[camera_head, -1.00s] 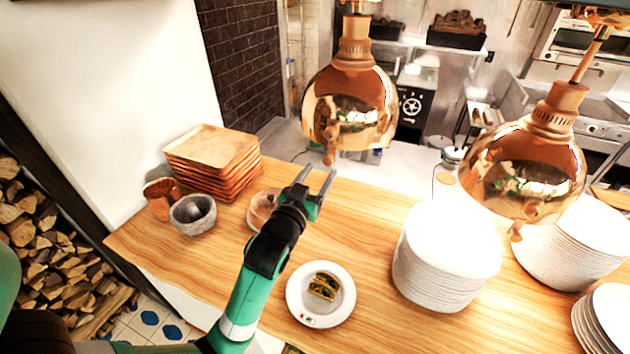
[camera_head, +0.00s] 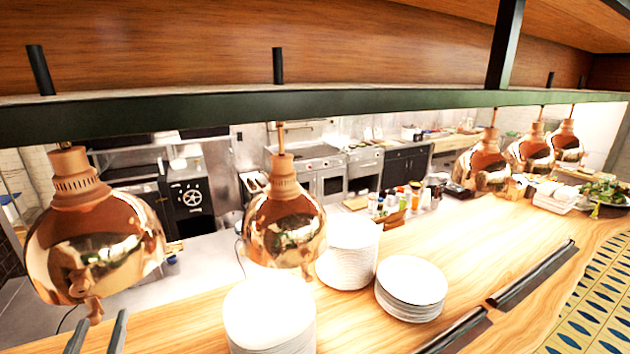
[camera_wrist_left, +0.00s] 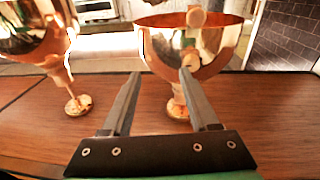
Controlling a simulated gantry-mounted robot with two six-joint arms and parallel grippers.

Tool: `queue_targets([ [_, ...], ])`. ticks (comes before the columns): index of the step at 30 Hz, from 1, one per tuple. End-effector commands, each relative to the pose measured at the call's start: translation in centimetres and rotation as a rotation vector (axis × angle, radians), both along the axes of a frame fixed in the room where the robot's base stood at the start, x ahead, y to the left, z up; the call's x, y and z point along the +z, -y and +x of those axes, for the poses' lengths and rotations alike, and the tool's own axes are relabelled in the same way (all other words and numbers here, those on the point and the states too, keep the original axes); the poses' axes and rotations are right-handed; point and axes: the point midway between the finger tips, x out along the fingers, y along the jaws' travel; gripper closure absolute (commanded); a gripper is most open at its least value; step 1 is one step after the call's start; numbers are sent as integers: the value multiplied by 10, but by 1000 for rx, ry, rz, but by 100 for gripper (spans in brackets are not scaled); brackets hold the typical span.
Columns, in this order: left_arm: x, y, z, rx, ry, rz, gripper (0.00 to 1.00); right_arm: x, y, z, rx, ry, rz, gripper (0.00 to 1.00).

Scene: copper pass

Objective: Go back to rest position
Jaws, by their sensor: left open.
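My left gripper (camera_head: 97,335) shows at the bottom left edge of the head view, only its two fingertips in the picture. In the left wrist view the same gripper (camera_wrist_left: 160,85) is open, with nothing between its fingers. A copper heat lamp (camera_head: 95,240) hangs just above and behind the fingertips in the head view. Copper lamps also fill the upper part of the left wrist view, one (camera_wrist_left: 195,45) beyond the fingers and one (camera_wrist_left: 35,35) to the left. My right gripper is not in view.
Plate stacks stand on the wooden counter (camera_head: 480,250): one (camera_head: 270,310) below the second lamp (camera_head: 285,225), another (camera_head: 348,255) behind it, and a lower one (camera_head: 411,285) to the right. A dark overhead beam (camera_head: 330,103) carries the lamps. Bottles (camera_head: 400,200) stand farther back.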

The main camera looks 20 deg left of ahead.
Motion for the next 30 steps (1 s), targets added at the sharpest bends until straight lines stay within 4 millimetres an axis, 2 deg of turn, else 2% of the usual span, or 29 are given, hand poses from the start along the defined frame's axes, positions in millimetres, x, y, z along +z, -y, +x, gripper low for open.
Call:
queue_targets([
  [1, 41, 21, 13, -53, 61, 17, 39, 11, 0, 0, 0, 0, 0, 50],
  [4, 114, 68, 32, -178, 198, 37, 39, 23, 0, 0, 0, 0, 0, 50],
  [7, 188, 119, 37, -316, 339, 62, 39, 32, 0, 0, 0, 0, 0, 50],
  [9, 237, 156, 32, -414, 437, 82, 39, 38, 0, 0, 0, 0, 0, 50],
  [12, 298, 199, 13, -535, 569, 118, 39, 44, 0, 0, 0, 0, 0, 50],
  [15, 339, 229, -9, -625, 668, 158, 39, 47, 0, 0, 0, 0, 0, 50],
  [17, 353, 238, -20, -658, 709, 186, 39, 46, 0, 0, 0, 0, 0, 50],
  [19, 356, 247, -28, -692, 727, 224, 39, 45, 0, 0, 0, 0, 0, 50],
  [30, 356, 248, -27, -685, 716, 255, 39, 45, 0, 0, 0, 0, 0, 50],
])
